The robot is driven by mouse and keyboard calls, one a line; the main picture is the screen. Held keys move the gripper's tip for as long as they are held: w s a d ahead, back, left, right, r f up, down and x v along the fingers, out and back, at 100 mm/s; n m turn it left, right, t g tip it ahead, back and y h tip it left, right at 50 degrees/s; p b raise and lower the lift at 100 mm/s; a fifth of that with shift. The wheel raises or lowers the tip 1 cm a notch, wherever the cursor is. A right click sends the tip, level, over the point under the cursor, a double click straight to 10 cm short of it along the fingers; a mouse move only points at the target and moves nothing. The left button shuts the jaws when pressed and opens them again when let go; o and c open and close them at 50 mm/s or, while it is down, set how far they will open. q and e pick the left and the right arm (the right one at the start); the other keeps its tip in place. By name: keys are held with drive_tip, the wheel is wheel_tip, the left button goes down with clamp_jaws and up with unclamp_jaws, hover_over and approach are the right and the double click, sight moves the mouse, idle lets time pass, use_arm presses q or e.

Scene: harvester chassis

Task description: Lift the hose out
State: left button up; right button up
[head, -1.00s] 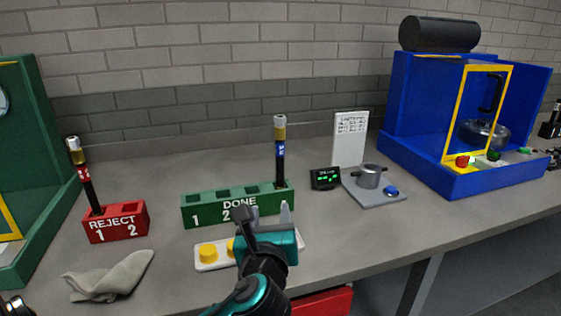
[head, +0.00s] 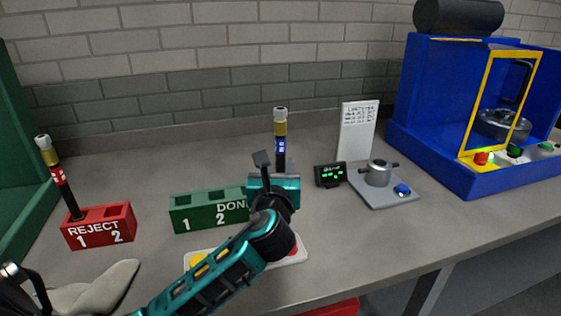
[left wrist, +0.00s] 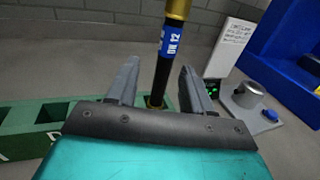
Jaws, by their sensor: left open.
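A black hose with a blue label and a brass and silver top (head: 281,133) stands upright in the right end of the green DONE rack (head: 195,212). My left gripper (head: 274,178) is in front of that end of the rack and hides the hose's lower part in the head view. In the left wrist view the open jaws (left wrist: 158,75) have one finger on each side of the hose (left wrist: 165,62); I cannot tell how deep between them it sits. No contact shows. My right gripper is not in view.
A red REJECT rack (head: 98,228) holds a red-labelled hose (head: 60,178) at the left. A grey cloth (head: 105,287) lies at the front left. A button panel (head: 290,262) is under my arm. A small display (head: 330,174), grey fixture (head: 378,175) and blue machine (head: 430,150) stand right.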

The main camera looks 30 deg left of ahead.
sight(281, 155)
use_arm(q)
drive_tip(key=x, duration=0.4)
drive_tip(key=shift+w+d+r, duration=0.25)
drive_tip(key=shift+w, duration=0.15)
drive_tip(key=shift+w+a, duration=0.3)
drive_tip(key=shift+w, duration=0.1)
clamp_jaws()
